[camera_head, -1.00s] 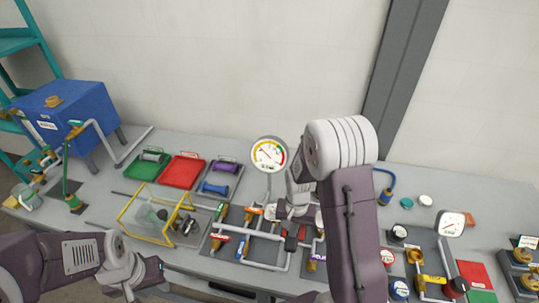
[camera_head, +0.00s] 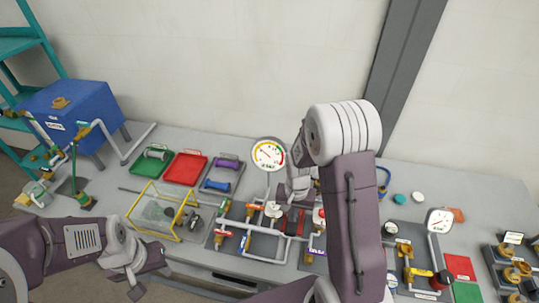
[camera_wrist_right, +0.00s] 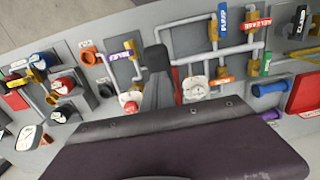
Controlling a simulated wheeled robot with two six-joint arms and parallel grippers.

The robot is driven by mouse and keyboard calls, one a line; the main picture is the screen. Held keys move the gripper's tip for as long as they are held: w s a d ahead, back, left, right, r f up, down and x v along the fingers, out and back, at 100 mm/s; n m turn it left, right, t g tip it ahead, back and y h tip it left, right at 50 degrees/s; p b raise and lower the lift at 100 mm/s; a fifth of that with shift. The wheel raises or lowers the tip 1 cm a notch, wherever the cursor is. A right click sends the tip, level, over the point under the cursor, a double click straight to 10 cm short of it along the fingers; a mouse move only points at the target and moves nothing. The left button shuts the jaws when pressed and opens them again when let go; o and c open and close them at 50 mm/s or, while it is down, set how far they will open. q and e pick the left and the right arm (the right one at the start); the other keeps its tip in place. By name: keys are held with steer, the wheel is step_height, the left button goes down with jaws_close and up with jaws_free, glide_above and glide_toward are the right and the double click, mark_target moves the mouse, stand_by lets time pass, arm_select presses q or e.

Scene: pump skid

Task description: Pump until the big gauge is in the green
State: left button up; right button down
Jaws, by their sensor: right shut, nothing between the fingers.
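The big round gauge (camera_head: 268,154) stands upright at the back middle of the bench, with coloured bands on its white dial. Its needle is too small to read surely. A blue lever (camera_head: 243,242) stands in the pipework below it, and its PUMP label (camera_wrist_right: 222,20) shows in the right wrist view. The red RELEASE lever (camera_head: 222,233) is just left of it. My right gripper (camera_head: 291,222) is shut and empty over the pipework, right of the blue lever. Its dark fingers (camera_wrist_right: 158,62) show in the right wrist view. My left gripper (camera_head: 138,288) hangs at the lower left.
A yellow-framed clear box (camera_head: 160,212) stands left of the levers. Green (camera_head: 150,164) and red (camera_head: 185,167) trays lie behind it. A smaller gauge (camera_head: 438,220) with valves stands at right. A blue tank (camera_head: 70,108) stands at far left.

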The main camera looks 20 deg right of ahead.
step_height(320, 180, down, 8)
steer(key=b, duration=0.6)
step_height(320, 180, up, 8)
steer(key=p, duration=0.7)
steer(key=shift+r, duration=0.15)
steer(key=shift+f, duration=0.2)
stand_by(0.4)
